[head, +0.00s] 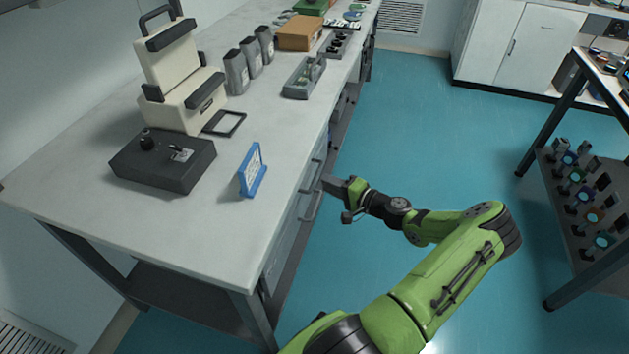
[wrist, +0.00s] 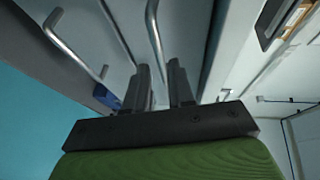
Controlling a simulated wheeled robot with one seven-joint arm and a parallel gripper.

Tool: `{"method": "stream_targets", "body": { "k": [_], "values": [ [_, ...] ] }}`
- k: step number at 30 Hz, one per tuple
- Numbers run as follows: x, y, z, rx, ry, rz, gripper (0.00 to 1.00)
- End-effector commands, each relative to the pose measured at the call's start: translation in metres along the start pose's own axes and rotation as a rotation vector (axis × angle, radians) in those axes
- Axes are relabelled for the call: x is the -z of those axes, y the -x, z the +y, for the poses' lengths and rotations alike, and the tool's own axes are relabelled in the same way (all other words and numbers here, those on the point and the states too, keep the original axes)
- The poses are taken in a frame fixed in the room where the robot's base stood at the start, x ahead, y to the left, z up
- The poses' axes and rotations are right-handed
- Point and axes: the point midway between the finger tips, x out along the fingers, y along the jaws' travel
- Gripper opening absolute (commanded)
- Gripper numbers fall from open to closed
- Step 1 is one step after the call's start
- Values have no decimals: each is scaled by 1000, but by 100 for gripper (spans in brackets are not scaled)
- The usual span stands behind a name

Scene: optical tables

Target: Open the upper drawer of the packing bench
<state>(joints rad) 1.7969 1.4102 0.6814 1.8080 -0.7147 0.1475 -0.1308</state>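The packing bench (head: 215,220) has a pale top, with drawer fronts on its right side in the head view. An upper bar handle (head: 316,172) and a lower bar handle (head: 313,206) show there. The drawers look shut. My gripper (head: 328,184) is at the bench's side, close to the handles. In the wrist view my gripper (wrist: 161,85) has its two dark fingers apart, with a gap between them. The handle nearer the bench top (wrist: 155,35) runs down toward this gap; whether it lies between the fingers or touches them I cannot tell. The other handle (wrist: 70,45) is further left.
On the bench top stand a blue-framed sign (head: 252,170), a black box (head: 163,160), a cream instrument (head: 185,90), grey pouches (head: 248,60) and a grey tray (head: 304,77). A shelved table (head: 575,90) stands at right. Blue floor (head: 420,130) between is clear.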

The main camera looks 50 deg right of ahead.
Motion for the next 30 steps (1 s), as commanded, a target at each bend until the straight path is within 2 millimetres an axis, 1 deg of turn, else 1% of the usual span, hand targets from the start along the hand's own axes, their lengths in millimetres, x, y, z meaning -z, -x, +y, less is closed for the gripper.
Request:
{"method": "stream_targets", "body": {
  "k": [1,3,6,9,12,18,20,21,23,30],
  "values": [
    [-2,-14,2,2,0,-4,23],
    [-1,-30,2,1,1,-4,23],
    [-1,-48,2,0,0,-2,23],
    [-1,-58,1,0,0,-2,23],
    [0,-62,1,-1,-1,-1,23],
    [0,-62,0,-2,-1,-1,23],
    [0,-62,0,-2,-1,-1,14],
    [0,-62,0,-2,-1,-1,8],
    [0,-62,0,-2,-1,-1,0],
    [0,-62,0,-2,-1,-2,0]
  ]
}}
